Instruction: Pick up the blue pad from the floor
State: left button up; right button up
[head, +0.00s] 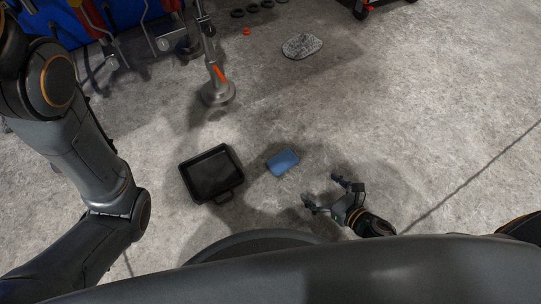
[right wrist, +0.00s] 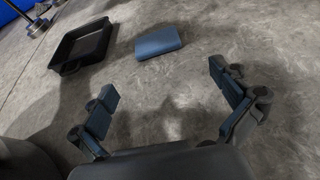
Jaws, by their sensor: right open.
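The blue pad (head: 283,162) lies flat on the concrete floor, just right of a black tray. It also shows in the right wrist view (right wrist: 158,42), beyond the fingertips. My right gripper (head: 326,190) is open and empty, to the lower right of the pad and apart from it. Its two spread fingers show in the right wrist view (right wrist: 168,92), with bare floor between them. My left arm comes in at the left of the head view, but its gripper is out of view.
The black tray (head: 185,172) stands on the floor left of the pad; it also shows in the right wrist view (right wrist: 107,30). A round metal base with a post (head: 217,93) stands behind the tray. A grey speckled lump (head: 302,46) lies farther back.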

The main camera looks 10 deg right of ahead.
jog(key=b, duration=0.3)
send_near(286, 165)
jog(key=w, duration=0.1)
jog(key=w+a, duration=0.1)
jog(key=w+f, duration=0.1)
jog(key=shift+w+a+f+n, duration=0.1)
jog(key=shift+w+a+n, duration=0.1)
jog(key=shift+n, duration=0.1)
jog(key=b+x, duration=0.2)
jog(key=x, duration=0.2)
jog(key=shift+a+f, duration=0.15)
jog(key=shift+f, duration=0.05)
jog(key=shift+w+a+f, duration=0.15)
jog(key=shift+w+a, duration=0.05)
jog(key=shift+w, duration=0.3)
jog(key=c, duration=0.6)
